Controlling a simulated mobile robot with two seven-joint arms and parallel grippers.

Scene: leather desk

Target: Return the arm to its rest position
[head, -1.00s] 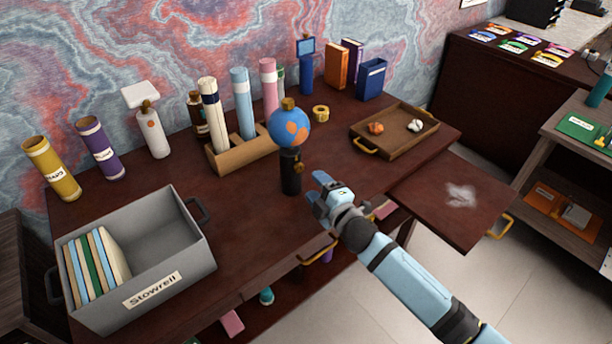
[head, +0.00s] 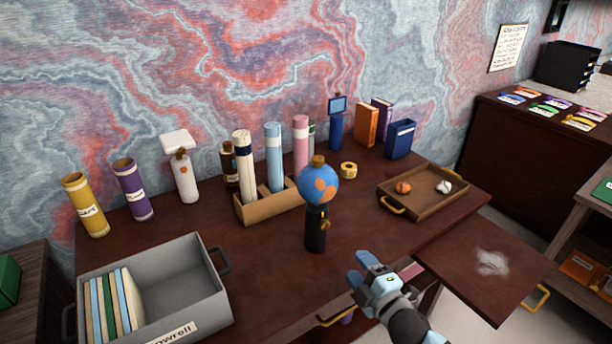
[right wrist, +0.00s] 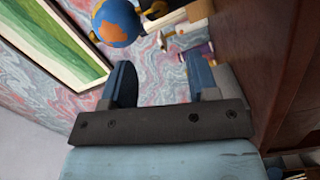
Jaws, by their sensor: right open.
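My right gripper (head: 362,270) is low in the head view, in front of the desk (head: 270,250) near its front edge. It is open and empty. In the right wrist view its two dark blue fingers (right wrist: 158,80) stand apart with nothing between them. A blue and orange globe (head: 319,186) on a dark stand is just beyond and left of it, apart from the fingers. The globe also shows at the top of the right wrist view (right wrist: 115,22). My left gripper is not in view.
A grey bin (head: 185,280) with books stands at the front left. Several tubes stand in and beside a wooden holder (head: 268,205). A brown tray (head: 458,200) with two small balls is at the right. A pulled-out board (head: 460,265) extends from the right front.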

